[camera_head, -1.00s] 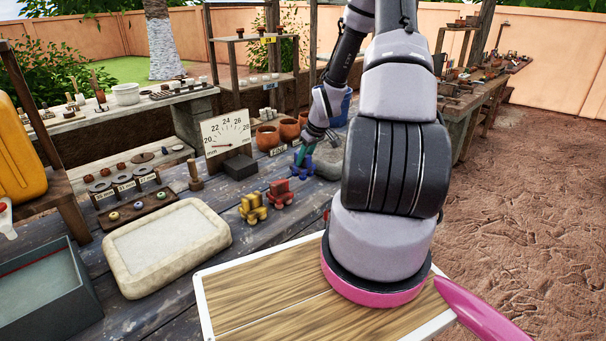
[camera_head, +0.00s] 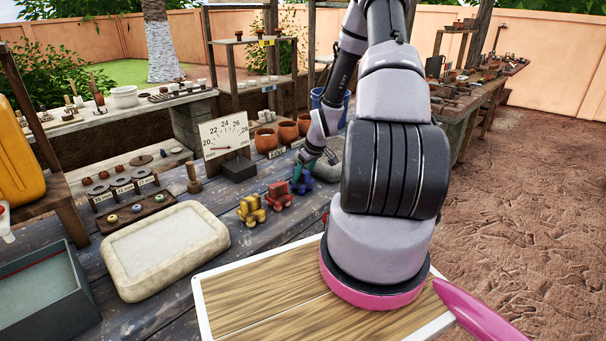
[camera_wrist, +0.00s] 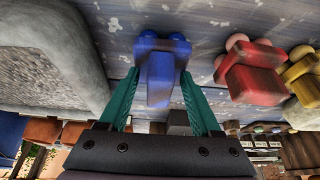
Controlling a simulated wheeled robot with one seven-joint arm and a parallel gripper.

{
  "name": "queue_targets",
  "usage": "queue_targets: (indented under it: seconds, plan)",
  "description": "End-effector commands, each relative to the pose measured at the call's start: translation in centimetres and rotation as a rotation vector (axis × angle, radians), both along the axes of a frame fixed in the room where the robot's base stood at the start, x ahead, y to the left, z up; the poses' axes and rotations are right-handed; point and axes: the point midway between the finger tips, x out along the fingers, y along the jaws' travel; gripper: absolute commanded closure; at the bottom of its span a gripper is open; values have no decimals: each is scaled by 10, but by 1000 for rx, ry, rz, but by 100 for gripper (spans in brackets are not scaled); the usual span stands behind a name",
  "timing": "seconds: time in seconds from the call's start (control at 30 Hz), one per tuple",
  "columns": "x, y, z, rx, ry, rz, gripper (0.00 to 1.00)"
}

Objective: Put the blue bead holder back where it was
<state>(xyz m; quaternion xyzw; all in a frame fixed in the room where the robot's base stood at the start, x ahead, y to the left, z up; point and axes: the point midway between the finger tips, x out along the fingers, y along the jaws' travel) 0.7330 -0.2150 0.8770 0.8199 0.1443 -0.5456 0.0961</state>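The blue bead holder (camera_head: 301,187) is at the right end of a row with the yellow bead holder (camera_head: 251,210) and the red bead holder (camera_head: 279,195) on the dark plank table. In the wrist view the blue holder (camera_wrist: 160,68) sits between the teal fingertips of my gripper (camera_wrist: 160,80), which appear to touch its sides. My gripper (camera_head: 306,168) points down at the holder in the head view. The red holder (camera_wrist: 250,75) stands apart, to the right in the wrist view. The blue holder is at or just above the tabletop; I cannot tell which.
A grey stone basin (camera_head: 329,164) lies close on the right of the blue holder. Behind are a dial gauge (camera_head: 225,137) and clay pots (camera_head: 287,132). A pale tray (camera_head: 165,248) lies at left. A wooden board (camera_head: 265,300) is in front.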

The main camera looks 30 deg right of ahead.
Motion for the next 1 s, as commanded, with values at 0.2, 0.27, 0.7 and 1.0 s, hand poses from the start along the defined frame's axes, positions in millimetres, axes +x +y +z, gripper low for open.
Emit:
queue_targets:
  seconds: [0.2, 0.27, 0.7, 1.0]
  plan:
    - [0, 0, 1, 0, 0, 0, 35]
    - [0, 0, 3, -1, 0, 0, 35]
    - [-29, -12, 79, -2, -3, -3, 35]
    - [-43, -16, 112, -1, -1, 0, 35]
